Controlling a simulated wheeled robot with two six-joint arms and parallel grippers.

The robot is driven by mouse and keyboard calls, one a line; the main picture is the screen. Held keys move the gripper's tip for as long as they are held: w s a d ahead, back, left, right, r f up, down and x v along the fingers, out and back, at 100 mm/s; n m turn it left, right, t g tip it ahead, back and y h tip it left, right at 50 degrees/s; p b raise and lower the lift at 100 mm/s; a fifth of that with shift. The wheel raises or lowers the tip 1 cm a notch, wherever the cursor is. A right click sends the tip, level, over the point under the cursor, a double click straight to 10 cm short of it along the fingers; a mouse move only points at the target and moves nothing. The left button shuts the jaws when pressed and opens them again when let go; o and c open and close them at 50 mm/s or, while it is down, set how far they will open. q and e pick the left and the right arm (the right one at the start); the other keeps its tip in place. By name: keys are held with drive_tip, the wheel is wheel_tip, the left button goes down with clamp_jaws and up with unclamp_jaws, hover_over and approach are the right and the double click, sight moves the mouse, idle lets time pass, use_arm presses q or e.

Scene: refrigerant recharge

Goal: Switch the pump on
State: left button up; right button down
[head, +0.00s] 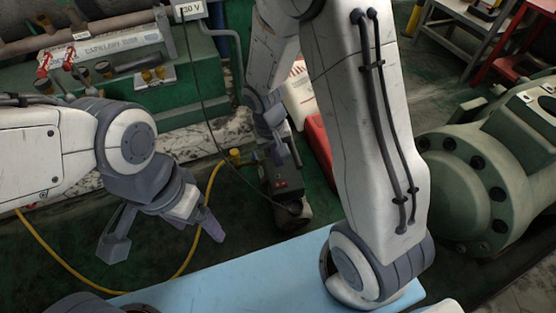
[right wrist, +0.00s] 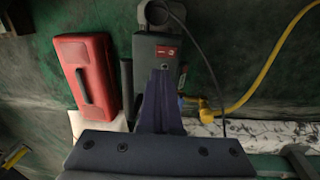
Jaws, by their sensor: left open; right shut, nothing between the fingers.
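The pump (head: 292,205) is a dark grey box on the green floor in the middle of the head view. A small red patch shows on its top. In the right wrist view the pump (right wrist: 146,47) lies straight beyond my fingers, with a red label on its top; a switch is too small to make out. My right gripper (head: 284,157) is shut and empty, pointing down at the pump's top. Its closed fingers (right wrist: 160,75) cover part of the pump; I cannot tell whether they touch. My left gripper (head: 163,237) is open and empty, away from the pump.
A red case (right wrist: 83,75) lies beside the pump. A yellow hose (right wrist: 265,80) and a black cable (right wrist: 208,65) run to the pump. A light blue surface (head: 240,277) is in front, and a large green machine (head: 480,180) stands at the right.

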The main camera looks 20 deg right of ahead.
sight(284, 183)
use_arm(q)
wheel_tip(284, 183, down, 8)
drive_tip(key=b, duration=0.6)
drive_tip(key=shift+b, duration=0.35)
use_arm(e)
drive_tip(key=f, duration=0.3)
drive_tip(key=d+f, duration=0.1)
drive_tip(key=f, duration=0.6)
drive_tip(key=shift+s+d, duration=0.1)
drive_tip(key=shift+d, duration=0.1)
use_arm(q)
drive_tip(key=shift+r, duration=0.15)
use_arm(e)
drive_tip(key=shift+r, duration=0.15)
